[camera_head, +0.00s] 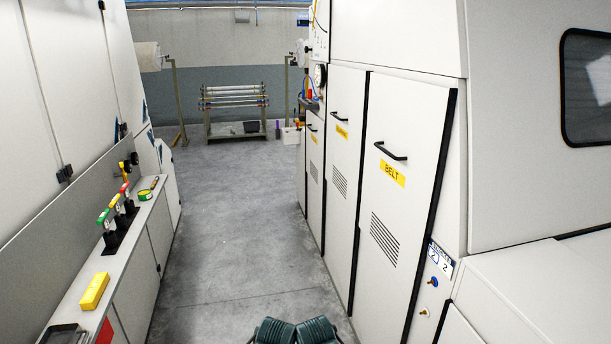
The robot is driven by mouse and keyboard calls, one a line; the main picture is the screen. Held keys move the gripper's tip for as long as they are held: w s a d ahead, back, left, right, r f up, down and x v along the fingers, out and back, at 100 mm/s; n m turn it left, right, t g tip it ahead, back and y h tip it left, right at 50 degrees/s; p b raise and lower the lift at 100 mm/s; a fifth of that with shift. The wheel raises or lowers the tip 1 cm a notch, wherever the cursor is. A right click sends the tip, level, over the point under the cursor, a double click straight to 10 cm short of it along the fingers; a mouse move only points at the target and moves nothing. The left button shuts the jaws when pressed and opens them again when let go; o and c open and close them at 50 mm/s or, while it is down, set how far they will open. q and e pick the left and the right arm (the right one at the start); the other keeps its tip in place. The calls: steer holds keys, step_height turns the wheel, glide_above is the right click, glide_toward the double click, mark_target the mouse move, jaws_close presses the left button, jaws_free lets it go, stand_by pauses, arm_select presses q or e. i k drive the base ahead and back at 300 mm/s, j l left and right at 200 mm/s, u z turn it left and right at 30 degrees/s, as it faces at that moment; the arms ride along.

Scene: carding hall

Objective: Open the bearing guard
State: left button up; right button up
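A row of white guard doors lines the machine on the right, and all of them look closed. The nearest is the belt door (408,125), with a black bar handle, a yellow BELT label and slanted vents. The middle door (345,100) has the same kind of handle and vents; its yellow label is too small to read surely. A farther narrow door (315,165) also has a handle and a small yellow label that I cannot read. Which one is the bearing guard I cannot tell.
A grey floor aisle (230,220) runs clear between the machines. On the left, a ledge (135,235) holds a yellow block (95,291), coloured-top tools and a tape roll (145,195). A rack of rollers (234,100) stands at the back. Dark green ribbed parts, probably mine, show bottom centre.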

mark_target(346, 87)
steer(key=i+u, duration=0.1)
steer(key=i, duration=0.8)
steer(key=i+l+u, duration=0.1)
steer(key=i, duration=0.75)
steer(key=i+j+z, duration=0.1)
steer(key=i+z, duration=0.25)
steer(key=i, duration=0.2)
steer(key=i+j+z, duration=0.35)
steer(key=i, duration=0.2)
steer(key=i+j+z, duration=0.35)
steer(key=i, duration=0.2)
